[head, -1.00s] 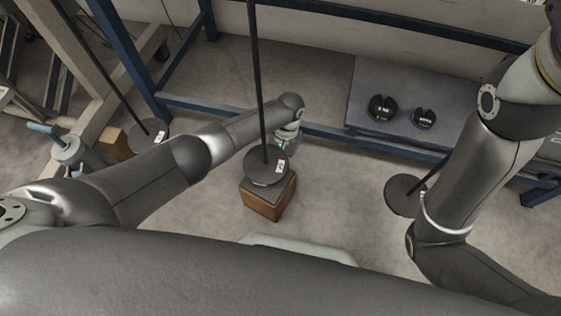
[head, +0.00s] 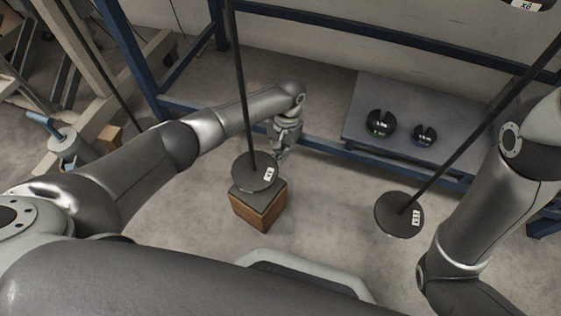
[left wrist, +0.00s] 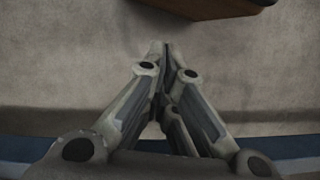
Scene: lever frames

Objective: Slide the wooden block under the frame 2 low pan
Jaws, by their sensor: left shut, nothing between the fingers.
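The brown wooden block (head: 258,212), with a dark top, stands on the floor. A round dark pan (head: 250,174) on a long rod overlaps the back of its top in the head view; I cannot tell whether they touch. My left gripper (head: 280,155) is shut and empty, behind and right of the pan. In the left wrist view my left gripper's fingertips (left wrist: 165,48) are together, and the block's lower edge (left wrist: 205,12) shows at the top, apart from them. My right gripper is not in view.
Another pan (head: 399,214) hangs on a slanted rod at right, near my right arm. Two dark weights (head: 381,124) (head: 424,135) sit on a grey platform (head: 365,98) behind. A blue beam (head: 330,147) runs along its front. Floor between the pans is clear.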

